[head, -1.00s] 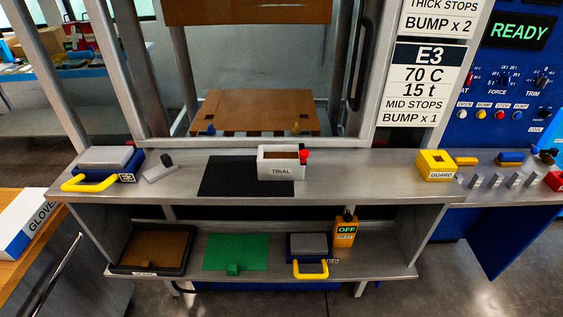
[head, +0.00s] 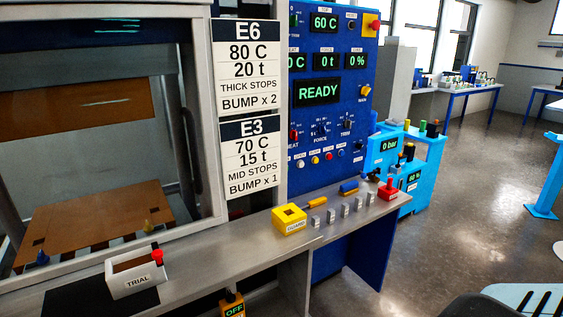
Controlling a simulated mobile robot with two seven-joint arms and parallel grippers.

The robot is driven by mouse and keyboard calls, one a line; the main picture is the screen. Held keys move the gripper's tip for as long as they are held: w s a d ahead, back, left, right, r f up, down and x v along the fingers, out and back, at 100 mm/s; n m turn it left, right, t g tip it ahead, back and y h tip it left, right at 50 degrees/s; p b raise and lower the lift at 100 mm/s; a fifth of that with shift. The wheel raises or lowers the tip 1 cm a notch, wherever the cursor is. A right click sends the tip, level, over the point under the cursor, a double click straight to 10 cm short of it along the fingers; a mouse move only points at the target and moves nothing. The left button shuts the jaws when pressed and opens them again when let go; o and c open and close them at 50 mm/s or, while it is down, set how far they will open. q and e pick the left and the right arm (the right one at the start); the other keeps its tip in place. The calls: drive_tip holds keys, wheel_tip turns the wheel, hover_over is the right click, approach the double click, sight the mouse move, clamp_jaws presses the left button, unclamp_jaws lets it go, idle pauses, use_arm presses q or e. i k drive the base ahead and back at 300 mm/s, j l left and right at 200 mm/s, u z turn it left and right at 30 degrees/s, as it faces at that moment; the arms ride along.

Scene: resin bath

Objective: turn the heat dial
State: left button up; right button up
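The heat dial (head: 294,134) is a small red-marked knob at the left edge of the lower dial row on the blue control panel (head: 340,110). Its label is partly cut off by the sign board (head: 248,160), so only "EAT" reads. The force dial (head: 320,128) and trim dial (head: 347,124) sit to its right. The heat dial's exact setting is too small to read. Displays above show 60 C, 0 t, 0 % and a green READY (head: 318,91). Neither of my grippers is in view.
A grey bench (head: 240,248) runs below the panel. It holds a yellow GUARD box (head: 290,220), several small grey blocks, a red-knobbed block (head: 388,190) and a white TRIAL box (head: 135,277). Light blue equipment (head: 410,160) and open floor (head: 460,190) lie to the right.

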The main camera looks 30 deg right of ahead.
sight(293, 135)
drive_tip(key=i+l, duration=0.1)
drive_tip(key=l, duration=0.45)
drive_tip(key=i+l+z, duration=0.1)
drive_tip(key=l, duration=0.5)
drive_tip(key=i+l, duration=0.1)
drive_tip(key=l, duration=0.45)
drive_tip(key=i+l+z, duration=0.15)
drive_tip(key=l, duration=0.4)
drive_tip(key=i+l, duration=0.1)
drive_tip(key=l, duration=0.45)
drive_tip(key=i+l+z, duration=0.1)
drive_tip(key=l, duration=0.45)
drive_tip(key=i+l, duration=0.25)
drive_tip(key=l, duration=0.25)
drive_tip(key=i+l+z, duration=0.1)
drive_tip(key=l, duration=0.45)
